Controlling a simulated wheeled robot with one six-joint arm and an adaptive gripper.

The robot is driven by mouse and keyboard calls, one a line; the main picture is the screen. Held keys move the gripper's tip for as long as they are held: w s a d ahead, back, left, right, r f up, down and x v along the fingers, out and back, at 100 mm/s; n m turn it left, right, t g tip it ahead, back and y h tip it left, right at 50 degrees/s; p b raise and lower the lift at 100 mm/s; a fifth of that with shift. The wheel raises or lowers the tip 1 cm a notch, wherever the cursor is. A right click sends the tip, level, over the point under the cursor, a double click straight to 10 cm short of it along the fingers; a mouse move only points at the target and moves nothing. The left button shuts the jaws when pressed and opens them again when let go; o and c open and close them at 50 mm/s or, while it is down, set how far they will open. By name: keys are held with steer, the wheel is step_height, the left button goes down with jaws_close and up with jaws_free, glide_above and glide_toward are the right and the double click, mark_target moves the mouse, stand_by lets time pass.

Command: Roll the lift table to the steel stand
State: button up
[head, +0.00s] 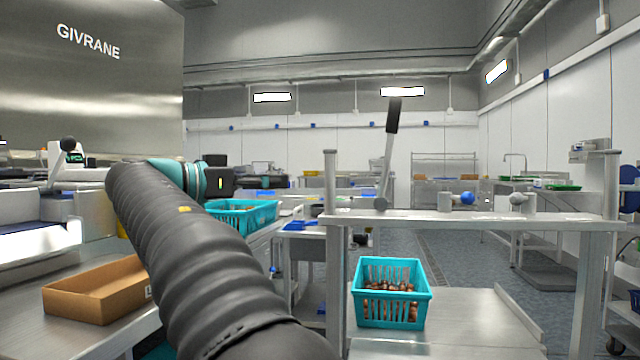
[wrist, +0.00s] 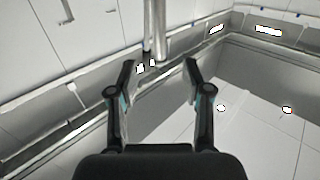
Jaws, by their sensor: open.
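My gripper (wrist: 159,78) is open, with nothing between its fingers in the wrist view. Below the crossbar is a flat metal surface (head: 465,325) bearing a teal crate of dates (head: 391,318). I cannot tell for certain which piece is the lift table and which is the steel stand. My gripper is apart from the lever.
A brown cardboard tray (head: 95,312) lies on the bench at left, in front of a large steel GIVRANE machine (head: 90,90). The teal basket (head: 250,217) is behind my arm. Grey floor (head: 400,243) shows beyond the frame.

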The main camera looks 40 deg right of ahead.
glide_above(329, 215)
steer(key=shift+w+d+r, duration=0.1)
steer(key=shift+w+d, duration=0.3)
steer(key=shift+d, duration=0.05)
jaws_close()
stand_by(0.3)
